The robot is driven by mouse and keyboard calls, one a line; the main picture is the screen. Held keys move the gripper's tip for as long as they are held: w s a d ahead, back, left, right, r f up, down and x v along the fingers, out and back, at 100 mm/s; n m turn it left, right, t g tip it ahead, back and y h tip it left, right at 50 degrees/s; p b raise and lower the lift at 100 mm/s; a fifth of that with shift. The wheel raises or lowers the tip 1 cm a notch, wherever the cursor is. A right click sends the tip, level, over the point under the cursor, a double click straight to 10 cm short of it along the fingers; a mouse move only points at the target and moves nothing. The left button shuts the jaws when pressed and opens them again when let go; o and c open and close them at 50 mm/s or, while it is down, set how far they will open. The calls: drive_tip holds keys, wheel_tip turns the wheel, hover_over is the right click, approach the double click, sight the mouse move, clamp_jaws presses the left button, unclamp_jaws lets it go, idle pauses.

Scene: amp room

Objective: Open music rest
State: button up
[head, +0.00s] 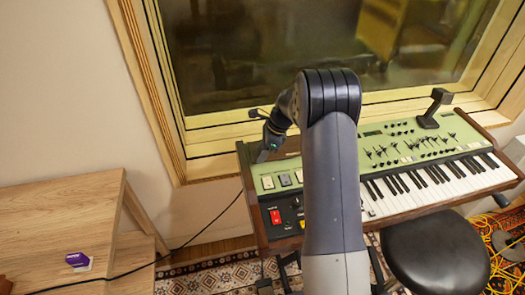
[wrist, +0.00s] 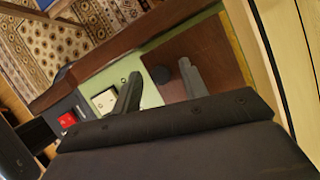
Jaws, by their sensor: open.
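The green keyboard (head: 395,142) with wooden sides stands below the window. In the wrist view, a flat brown wooden panel (wrist: 222,50), which looks like the music rest, lies in its green top (wrist: 150,97). A dark round knob (wrist: 160,75) shows by the panel's edge. My gripper (wrist: 160,88) is open and empty, one finger over the green top and the other over the panel. I cannot tell whether a finger touches it. In the head view my gripper (head: 268,146) is over the keyboard's back left, and my arm hides part of the top.
A black stool (head: 438,252) stands in front of the white keys. The window frame (head: 215,143) is close behind the keyboard. Orange cables (head: 503,245) lie at right.

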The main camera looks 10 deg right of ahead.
drive_tip(key=shift+c, duration=0.4)
clamp_jaws()
drive_tip(key=shift+w+r+p, duration=0.2)
drive_tip(key=shift+r+p, duration=0.1)
drive_tip(key=shift+r, duration=0.05)
